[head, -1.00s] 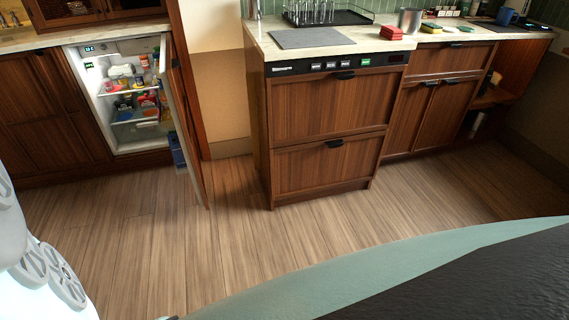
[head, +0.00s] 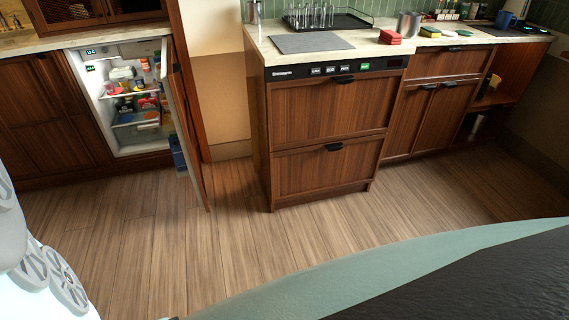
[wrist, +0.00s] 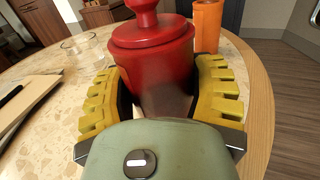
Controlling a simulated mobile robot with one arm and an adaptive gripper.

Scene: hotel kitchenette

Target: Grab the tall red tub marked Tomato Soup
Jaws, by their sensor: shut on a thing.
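A red tub (wrist: 150,55) with a red lid and a round knob on top stands upright in the wrist view. No lettering shows on the side facing me, so I cannot read whether it is marked Tomato Soup. My gripper (wrist: 160,92) is shut on the tub, with one yellow ribbed finger on each side of its body. The tub's lower part is partly hidden by my gripper. It is over or on a round speckled table (wrist: 50,145) with a wooden rim; I cannot tell whether its base touches. My gripper does not show in the head view.
An orange cylinder (wrist: 207,25) stands close behind the tub on the right. In the head view, an open fridge (head: 128,134) holds several items; open floor (head: 240,235) lies before the cabinets.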

